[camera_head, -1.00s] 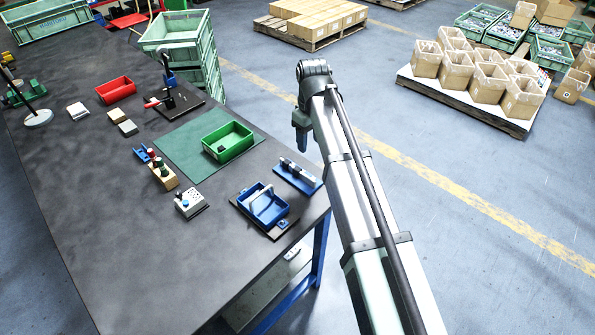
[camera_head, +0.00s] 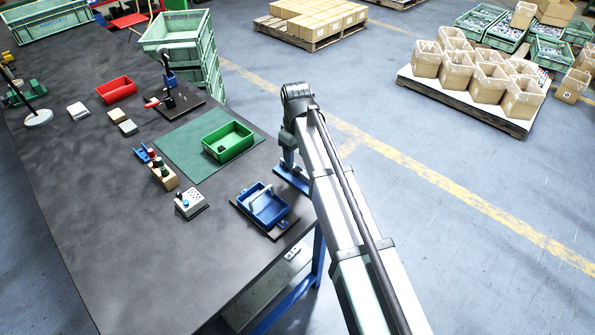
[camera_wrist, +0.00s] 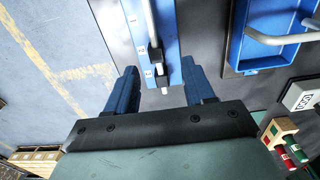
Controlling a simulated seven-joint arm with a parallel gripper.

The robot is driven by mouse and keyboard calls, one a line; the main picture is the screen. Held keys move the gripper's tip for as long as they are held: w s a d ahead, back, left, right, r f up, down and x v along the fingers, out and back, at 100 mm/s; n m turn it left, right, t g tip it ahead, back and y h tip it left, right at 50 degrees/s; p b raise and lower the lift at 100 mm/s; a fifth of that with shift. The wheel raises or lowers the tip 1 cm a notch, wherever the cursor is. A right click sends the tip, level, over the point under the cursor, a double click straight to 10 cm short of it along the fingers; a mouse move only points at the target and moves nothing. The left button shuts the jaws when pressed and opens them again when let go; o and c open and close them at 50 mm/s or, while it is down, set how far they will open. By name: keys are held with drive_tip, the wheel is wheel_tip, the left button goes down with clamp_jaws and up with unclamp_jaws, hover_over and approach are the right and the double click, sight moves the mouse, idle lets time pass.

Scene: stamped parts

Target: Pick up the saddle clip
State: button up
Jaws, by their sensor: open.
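A blue plate (camera_wrist: 172,30) marked with numbers carries a grey rod and a small dark clip-like piece (camera_wrist: 155,57) near its end in the wrist view. This may be the saddle clip; I cannot tell for certain. My gripper (camera_wrist: 159,68) is open and empty, with its two blue fingers apart on either side of the plate's end and the dark piece between them in the picture. In the head view the blue plate (camera_head: 290,178) at the table's right edge is partly covered by my arm. A small dark item (camera_head: 221,149) lies in the green bin (camera_head: 240,151).
A blue tray (camera_head: 253,214) with a grey handle-like bar stands left of the plate; it also shows in the wrist view (camera_wrist: 240,35). A white block with holes (camera_head: 192,204) and a wooden holder (camera_head: 165,178) stand farther left.

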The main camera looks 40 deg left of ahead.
sight(298, 168)
drive_tip(key=shift+w+f, duration=0.15)
drive_tip(key=shift+f, duration=1.15)
drive_tip(key=shift+w+f, duration=0.1)
drive_tip(key=shift+f, duration=1.2)
drive_tip(key=shift+c, duration=0.3)
clamp_jaws()
